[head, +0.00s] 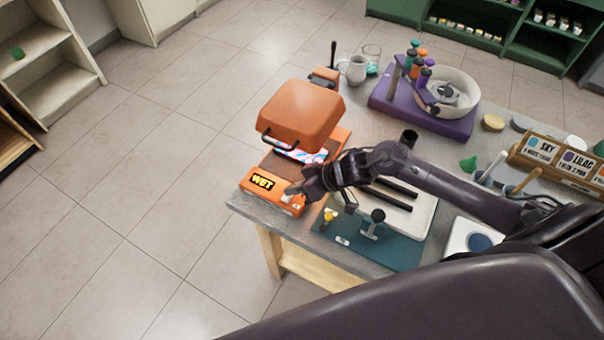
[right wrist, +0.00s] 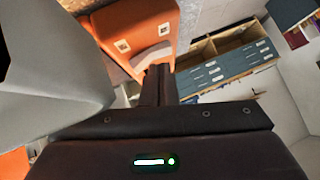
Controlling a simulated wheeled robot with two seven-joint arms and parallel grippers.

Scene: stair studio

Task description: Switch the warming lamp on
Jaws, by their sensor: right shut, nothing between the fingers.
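An orange device with a raised, rounded orange hood (head: 301,113), probably the warming lamp, stands at the table's left end. Its orange base (head: 262,194) carries a display reading WET, and a striped, brightly coloured piece (head: 300,152) lies beneath the hood. My right gripper (head: 307,191) is shut and empty at the base's front right corner, beside the display. The right wrist view shows its closed fingers (right wrist: 158,84) close to an orange face (right wrist: 135,35) with small pale marked squares. I cannot tell whether they touch it. My left gripper is not in view.
A teal board (head: 400,250) with a small black knob and a white tray lies right of the device. Behind are a white mug (head: 354,69) and a purple stand (head: 455,125) with a white bowl. Open floor (head: 150,200) lies left of the table.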

